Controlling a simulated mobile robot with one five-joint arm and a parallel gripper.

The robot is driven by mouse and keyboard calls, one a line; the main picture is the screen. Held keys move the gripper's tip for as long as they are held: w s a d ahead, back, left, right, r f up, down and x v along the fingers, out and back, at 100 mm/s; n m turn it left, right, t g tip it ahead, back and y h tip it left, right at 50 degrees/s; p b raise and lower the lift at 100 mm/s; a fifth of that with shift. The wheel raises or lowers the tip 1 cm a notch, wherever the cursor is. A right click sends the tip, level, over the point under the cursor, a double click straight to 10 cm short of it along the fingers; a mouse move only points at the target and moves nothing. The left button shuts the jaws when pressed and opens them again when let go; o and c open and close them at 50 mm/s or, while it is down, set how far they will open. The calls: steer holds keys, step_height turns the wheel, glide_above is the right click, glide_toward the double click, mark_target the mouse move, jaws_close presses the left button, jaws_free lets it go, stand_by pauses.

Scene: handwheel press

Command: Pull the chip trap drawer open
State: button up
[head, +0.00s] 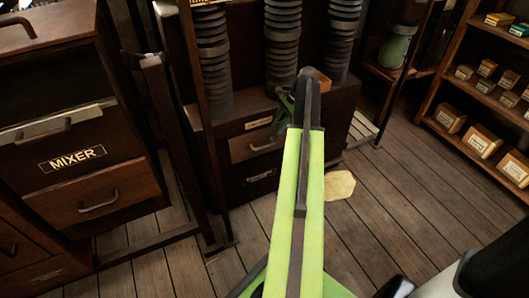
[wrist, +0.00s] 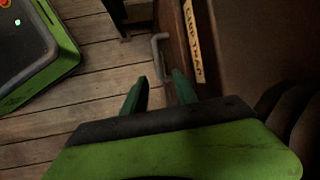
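The chip trap drawer (head: 240,151) is a brown wooden front low in the dark cabinet, with a bar handle (head: 262,146). It looks shut. In the wrist view its grey handle (wrist: 161,56) stands out from the wooden face, beside a pale label (wrist: 193,42) reading roughly "CHIP TRAP". My gripper (wrist: 160,76) is open, its two green fingers apart. The handle's near end appears between the fingertips in the picture; I cannot tell whether they touch it. In the head view my gripper (head: 286,104) is mostly hidden behind my green arm.
A cabinet marked "MIXER" (head: 92,156) stands at the left, with a dark post (head: 170,130) beside it. Stacked dark discs (head: 283,45) stand above the drawer cabinet. Shelves with small boxes (head: 483,140) are at the right. The plank floor (head: 385,185) at centre right is mostly clear.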

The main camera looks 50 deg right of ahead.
mark_target(268, 144)
steer(key=b+x, duration=0.7)
steer(key=x, duration=0.3)
steer(key=shift+s+d+f+b, duration=0.15)
steer(key=shift+b, duration=0.2)
jaws_close()
stand_by(0.5)
